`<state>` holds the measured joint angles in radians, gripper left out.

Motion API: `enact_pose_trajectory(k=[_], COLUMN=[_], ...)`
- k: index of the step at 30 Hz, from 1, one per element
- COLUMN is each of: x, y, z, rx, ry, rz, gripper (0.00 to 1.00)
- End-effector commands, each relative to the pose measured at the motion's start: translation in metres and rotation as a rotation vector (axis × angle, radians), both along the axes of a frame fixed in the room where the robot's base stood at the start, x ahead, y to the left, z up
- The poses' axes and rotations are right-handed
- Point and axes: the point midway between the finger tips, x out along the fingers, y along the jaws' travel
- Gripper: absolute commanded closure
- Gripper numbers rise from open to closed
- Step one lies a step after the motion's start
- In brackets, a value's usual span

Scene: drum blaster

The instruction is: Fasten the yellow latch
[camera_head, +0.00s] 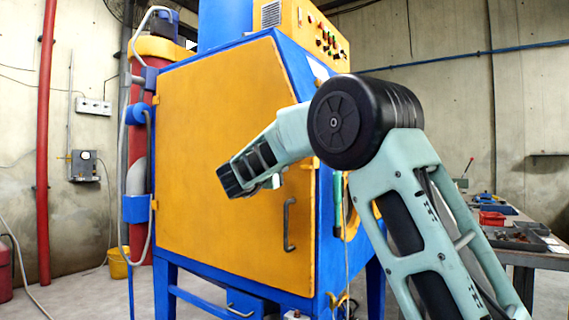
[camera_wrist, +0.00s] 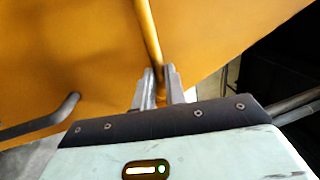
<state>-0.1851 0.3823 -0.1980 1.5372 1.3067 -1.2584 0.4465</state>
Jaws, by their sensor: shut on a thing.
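The yellow latch (camera_wrist: 149,36) shows in the wrist view as a yellow bar running down from the top edge against a yellow panel. My gripper (camera_wrist: 159,76) is shut on its lower end, with one grey finger on each side. In the head view, the yellow door (camera_head: 220,130) fills the front of the blue-framed blaster cabinet. My forearm reaches across the door's right part there, and I cannot make out the latch or the fingertips. The door looks closed against the frame.
A grey door handle (camera_head: 288,225) is on the door's lower right, below my arm. A grey bar (camera_wrist: 42,122) lies left of my gripper in the wrist view. A cluttered workbench (camera_head: 535,262) stands at the right. A yellow bucket (camera_head: 118,263) is on the floor at left.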

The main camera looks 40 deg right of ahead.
Motion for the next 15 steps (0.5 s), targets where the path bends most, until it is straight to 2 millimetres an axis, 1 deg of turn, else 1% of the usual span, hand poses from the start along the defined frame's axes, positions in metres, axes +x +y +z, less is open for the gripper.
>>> enact_pose_trajectory(k=[1, 5, 6, 7, 8, 15], x=[-0.0064, -0.0063, -0.0062, -0.0063, -0.0063, -0.0040], y=[-0.0091, -0.0091, -0.0091, -0.0091, -0.0090, -0.0055], z=[-0.0029, -0.0036, -0.0037, -0.0035, -0.0032, -0.0026], rx=[0.005, 0.006, 0.004, 0.005, 0.005, 0.003], ry=[-0.001, 0.000, 0.001, 0.000, 0.000, 0.000], rz=[-0.030, -0.030, -0.030, -0.030, -0.030, -0.020], gripper=[1.00, 1.00, 0.77, 0.68, 0.66, 0.66])
